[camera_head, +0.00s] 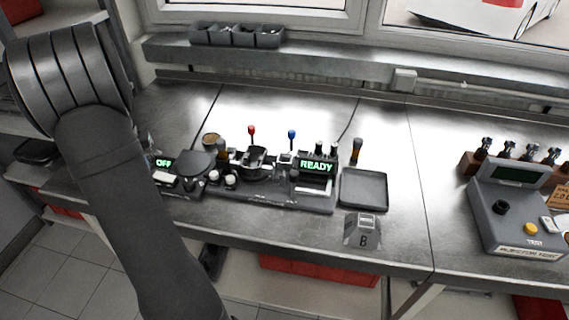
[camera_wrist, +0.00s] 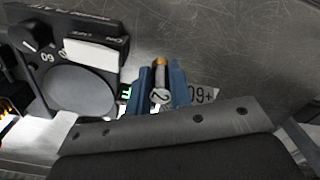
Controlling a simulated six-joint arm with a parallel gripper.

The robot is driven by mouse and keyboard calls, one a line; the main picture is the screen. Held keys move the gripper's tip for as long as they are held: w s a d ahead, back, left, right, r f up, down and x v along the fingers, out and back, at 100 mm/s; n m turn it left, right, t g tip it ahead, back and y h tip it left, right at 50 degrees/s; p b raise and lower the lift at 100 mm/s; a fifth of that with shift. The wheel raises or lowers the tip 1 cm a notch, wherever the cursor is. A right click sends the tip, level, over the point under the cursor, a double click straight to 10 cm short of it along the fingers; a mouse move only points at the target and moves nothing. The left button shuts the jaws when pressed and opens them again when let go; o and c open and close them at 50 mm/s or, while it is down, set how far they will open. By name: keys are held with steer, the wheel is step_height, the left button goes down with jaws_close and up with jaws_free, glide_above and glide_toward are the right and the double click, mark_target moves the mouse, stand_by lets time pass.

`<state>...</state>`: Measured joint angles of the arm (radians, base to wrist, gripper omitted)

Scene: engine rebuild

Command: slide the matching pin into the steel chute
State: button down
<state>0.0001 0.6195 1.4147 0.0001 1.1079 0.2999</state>
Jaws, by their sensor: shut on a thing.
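In the wrist view my gripper (camera_wrist: 160,70) has two blue fingers closed on a slim pin (camera_wrist: 159,82). The pin has a brass-coloured end and a pale round face marked 2. In the head view my gripper is mostly hidden behind my own arm at the left of the bench. A grey, wedge-shaped metal block (camera_head: 362,232) marked B stands near the bench's front edge; I cannot tell for sure whether it is the steel chute. It is well to the right of my arm.
A black fixture (camera_head: 262,196) with levers, knobs and lit OFF and READY displays fills the middle. A shallow grey tray (camera_head: 363,190) lies right of it, with an orange-topped tool (camera_head: 357,150) behind. A grey tester (camera_head: 512,215) stands at the right. Bench between tray and tester is clear.

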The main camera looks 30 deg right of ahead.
stand_by(0.5)
steer(key=d+r, duration=0.5)
steer(key=d, duration=0.3)
steer(key=d+r, duration=0.5)
steer(key=d, duration=0.4)
steer(key=s+d+r+m, duration=0.2)
steer(key=s+d+m, duration=0.4)
steer(key=s+d, duration=1.4)
steer(key=shift+s+a+f, duration=0.25)
steer(key=shift+a+f, duration=0.1)
steer(key=shift+f, duration=0.5)
steer(key=shift+s+a+f, duration=0.2)
steer(key=shift+a+f, duration=0.2)
steer(key=shift+f, duration=0.4)
steer(key=shift+s+a+f, duration=0.25)
steer(key=shift+a+f, duration=0.1)
steer(key=shift+f, duration=0.5)
steer(key=shift+f, duration=1.1)
steer(key=c, duration=1.2)
jaws_free()
